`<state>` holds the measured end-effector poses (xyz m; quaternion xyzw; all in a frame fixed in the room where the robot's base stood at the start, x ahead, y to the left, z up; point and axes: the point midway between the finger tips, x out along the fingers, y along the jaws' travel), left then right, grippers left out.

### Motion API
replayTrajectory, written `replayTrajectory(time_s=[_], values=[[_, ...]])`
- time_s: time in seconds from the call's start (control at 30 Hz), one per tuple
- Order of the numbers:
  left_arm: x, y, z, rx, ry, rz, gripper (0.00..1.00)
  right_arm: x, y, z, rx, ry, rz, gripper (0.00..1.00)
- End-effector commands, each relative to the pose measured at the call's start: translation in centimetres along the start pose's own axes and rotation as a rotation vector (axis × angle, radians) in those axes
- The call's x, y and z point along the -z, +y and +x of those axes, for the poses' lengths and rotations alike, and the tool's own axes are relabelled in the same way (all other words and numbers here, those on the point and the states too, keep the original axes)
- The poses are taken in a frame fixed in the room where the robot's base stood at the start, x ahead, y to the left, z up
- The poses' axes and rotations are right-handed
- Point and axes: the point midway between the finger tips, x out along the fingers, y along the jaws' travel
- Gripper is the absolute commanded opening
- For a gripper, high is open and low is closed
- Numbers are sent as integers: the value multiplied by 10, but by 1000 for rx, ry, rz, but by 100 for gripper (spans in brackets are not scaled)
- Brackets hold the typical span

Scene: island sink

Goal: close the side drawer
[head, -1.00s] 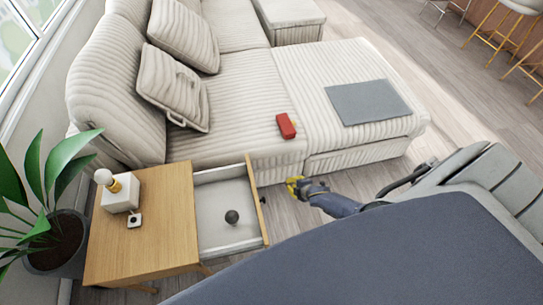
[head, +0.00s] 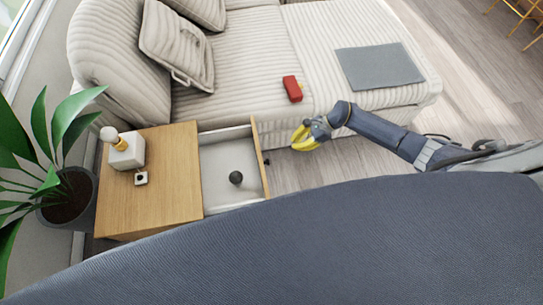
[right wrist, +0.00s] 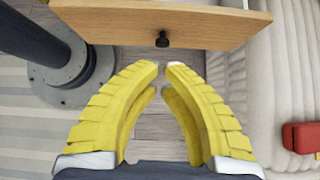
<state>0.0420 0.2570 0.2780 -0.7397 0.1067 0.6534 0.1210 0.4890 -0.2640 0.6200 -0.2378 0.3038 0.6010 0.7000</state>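The side drawer (head: 228,165) is pulled out of the wooden side table (head: 150,190). A dark ball (head: 236,178) lies inside it. In the right wrist view, the drawer front (right wrist: 165,25) is ahead of the fingers, with its dark knob (right wrist: 162,40) between and just beyond the fingertips. My right gripper (head: 298,136) has yellow fingers and is just right of the drawer front, apart from it. In the right wrist view the right gripper (right wrist: 162,66) has its fingers curved inward, with a small gap between the tips and nothing between them. My left gripper is not in view.
A striped sofa (head: 240,75) stands behind the drawer, with a red object (head: 292,89) and a grey mat (head: 378,67) on it. A potted plant (head: 66,195) stands left of the table. The floor (head: 310,170) right of the drawer is clear.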

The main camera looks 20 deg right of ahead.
Motion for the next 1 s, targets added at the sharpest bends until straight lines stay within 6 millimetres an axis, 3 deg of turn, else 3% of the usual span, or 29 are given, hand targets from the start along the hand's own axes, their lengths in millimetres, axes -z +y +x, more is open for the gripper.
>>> replayTrajectory(time_s=[0.27,0.83,1.0], values=[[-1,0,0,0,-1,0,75,-2,2,12,-8,-7,-53,0],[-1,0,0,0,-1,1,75,-3,2,104,-6,-8,-50,0],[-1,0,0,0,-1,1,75,-19,3,117,-6,-8,-52,0]])
